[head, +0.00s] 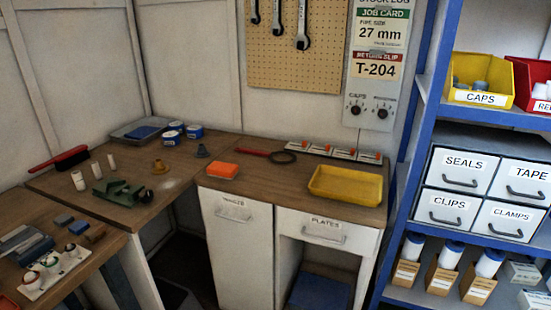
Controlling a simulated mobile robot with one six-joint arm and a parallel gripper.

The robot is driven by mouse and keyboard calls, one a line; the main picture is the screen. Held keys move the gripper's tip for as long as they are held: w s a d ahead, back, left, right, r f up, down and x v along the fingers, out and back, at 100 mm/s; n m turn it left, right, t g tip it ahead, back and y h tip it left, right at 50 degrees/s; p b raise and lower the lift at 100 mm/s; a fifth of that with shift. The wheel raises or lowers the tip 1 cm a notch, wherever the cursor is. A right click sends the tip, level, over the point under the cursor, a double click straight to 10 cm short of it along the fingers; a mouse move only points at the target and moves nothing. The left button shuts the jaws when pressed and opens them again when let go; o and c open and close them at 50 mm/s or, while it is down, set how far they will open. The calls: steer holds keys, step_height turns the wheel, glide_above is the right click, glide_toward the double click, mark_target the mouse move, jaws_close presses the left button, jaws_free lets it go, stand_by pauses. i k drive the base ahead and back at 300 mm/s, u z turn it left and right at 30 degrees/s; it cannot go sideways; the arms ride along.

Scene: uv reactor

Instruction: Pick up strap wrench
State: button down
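What looks like the strap wrench (257,152) lies on the wooden worktop in the head view, near the back wall. It has a red handle pointing left and a dark round loop at its right end. It lies flat, between an orange block and a yellow tray. My gripper is not in view, so its state and its distance from the wrench are not shown.
The orange block (222,170) lies left of the wrench and the yellow tray (347,184) right of it. A row of orange-marked white units (333,152) stands behind. A blue shelf rack (415,135) rises at right. Wrenches (302,25) hang on the pegboard (287,68).

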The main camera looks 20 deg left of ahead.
mark_target(270, 155)
steer(key=z, duration=0.3)
steer(key=i, duration=1)
steer(key=z, duration=0.45)
steer(key=k, duration=0.15)
steer(key=u, duration=2.7)
